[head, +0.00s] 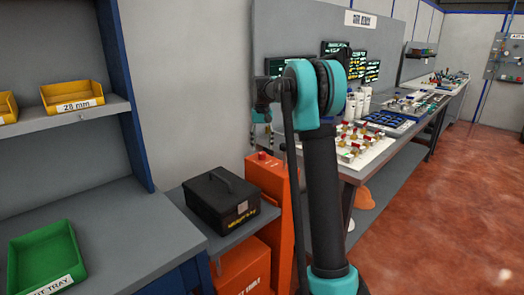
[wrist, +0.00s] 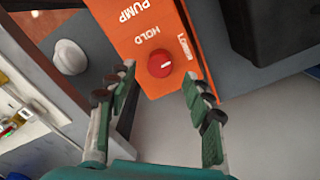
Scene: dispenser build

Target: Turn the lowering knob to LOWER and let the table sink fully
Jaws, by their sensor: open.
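The lowering knob (wrist: 160,63) is a round red knob on an orange panel (wrist: 140,22) lettered PUMP, HOLD and, in small print, apparently LOWER. Its short white mark points roughly right in the wrist view, towards the LOWER side. My gripper (wrist: 158,73) is open, with one finger on each side of the knob and gaps showing. In the head view the knob (head: 262,155) tops the orange post (head: 268,185), below my gripper (head: 262,125), which is partly hidden by my arm. The grey table (head: 238,234) beside the post is still raised above its orange base (head: 247,268).
A black case (head: 222,200) stands on the table. A grey workbench with a green tray (head: 47,258) is at left, with yellow bins (head: 72,96) above. A long bench (head: 365,175) with parts lies right of the post. The red floor (head: 440,220) is clear.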

